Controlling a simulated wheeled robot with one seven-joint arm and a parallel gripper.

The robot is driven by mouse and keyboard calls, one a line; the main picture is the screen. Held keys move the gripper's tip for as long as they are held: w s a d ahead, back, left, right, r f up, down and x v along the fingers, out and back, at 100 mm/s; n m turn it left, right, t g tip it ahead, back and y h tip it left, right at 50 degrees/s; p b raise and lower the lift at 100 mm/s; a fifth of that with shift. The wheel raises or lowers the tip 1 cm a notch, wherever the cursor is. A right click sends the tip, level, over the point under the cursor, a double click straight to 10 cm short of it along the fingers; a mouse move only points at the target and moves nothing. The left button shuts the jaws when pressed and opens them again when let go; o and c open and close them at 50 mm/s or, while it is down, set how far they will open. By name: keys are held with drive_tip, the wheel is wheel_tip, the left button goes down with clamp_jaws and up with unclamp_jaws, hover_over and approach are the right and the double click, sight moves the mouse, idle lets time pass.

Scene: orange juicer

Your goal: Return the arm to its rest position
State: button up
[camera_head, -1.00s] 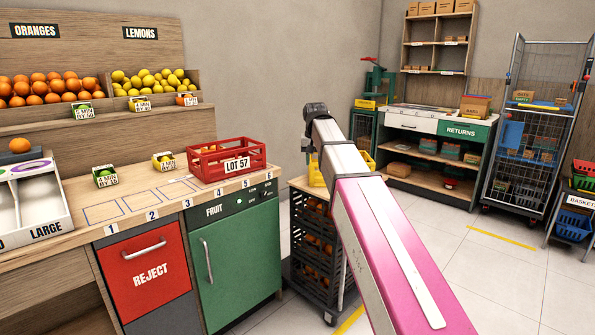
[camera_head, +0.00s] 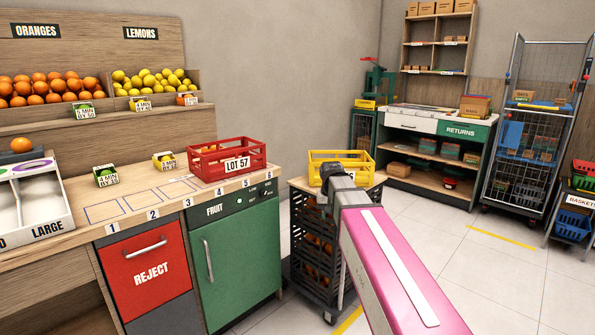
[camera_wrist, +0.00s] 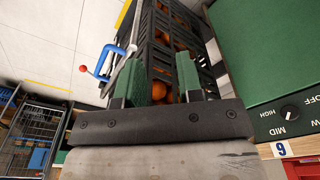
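My arm (camera_head: 395,260), with a pink and white link, reaches forward from the lower right in the head view. Its dark wrist end sits in front of the yellow crate (camera_head: 325,156); the fingers are hidden there. In the wrist view my gripper (camera_wrist: 157,78) shows two green-padded fingers standing well apart, with nothing held between them. Past the fingers are black stacked crates with oranges (camera_wrist: 172,50), which appear apart from the fingers.
The stacked crates (camera_head: 316,250) stand beside the green fruit cabinet (camera_head: 236,258). A red LOT 57 crate (camera_head: 237,163) sits on the counter's right end. A returns bench (camera_head: 464,131) and wire cage trolley (camera_head: 525,130) stand behind.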

drive_tip(key=s+d+f, duration=0.3)
drive_tip(key=s+f, duration=0.5)
drive_tip(key=f, duration=0.2)
drive_tip(key=s+d+f+g, duration=0.1)
drive_tip(key=s+d+f, duration=0.3)
drive_tip(key=s+f, duration=0.5)
drive_tip(key=shift+s+f, duration=0.15)
drive_tip(key=shift+f, duration=0.75)
